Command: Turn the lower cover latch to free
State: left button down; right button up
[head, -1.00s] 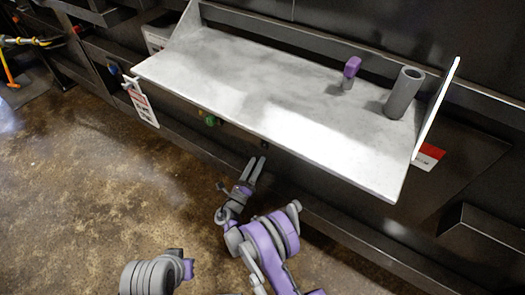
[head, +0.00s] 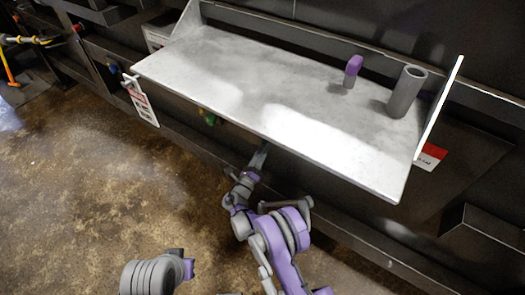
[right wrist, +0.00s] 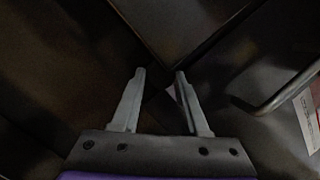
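My right gripper (head: 259,154) reaches toward the dark front below the grey shelf, with its fingertips close to the shelf's front edge. In the right wrist view its two fingers (right wrist: 160,72) are apart with nothing between them. They face dark panels with a seam; a small pale patch shows behind the right finger. I cannot make out the lower cover latch in either view. A bent metal bar handle (right wrist: 284,94) is to the right of the fingers, apart from them. My left gripper is not in view.
The wide grey shelf (head: 230,75) overhangs my right gripper. It carries a purple-topped piece (head: 353,66) and a grey cylinder (head: 405,92). A green knob (head: 209,118) and a hanging tag (head: 142,102) are to the left. The brown floor (head: 80,200) is clear.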

grip_shut()
jog(key=m+h+b, duration=0.1)
jog(key=m, duration=0.2)
jog(key=m+g+h+b, duration=0.1)
jog(key=m, duration=0.1)
jog(key=shift+a+m+b, duration=0.1)
jog(key=shift+m+b, duration=0.25)
jog(key=shift+m, duration=0.05)
jog(key=o, duration=0.9)
grip_release()
jog(key=shift+c, duration=0.2)
jog(key=p+v, duration=0.1)
jog(key=v, duration=0.9)
jog(key=shift+s+a+f, duration=0.2)
jog(key=shift+s+a, duration=0.05)
jog(key=shift+a, duration=0.05)
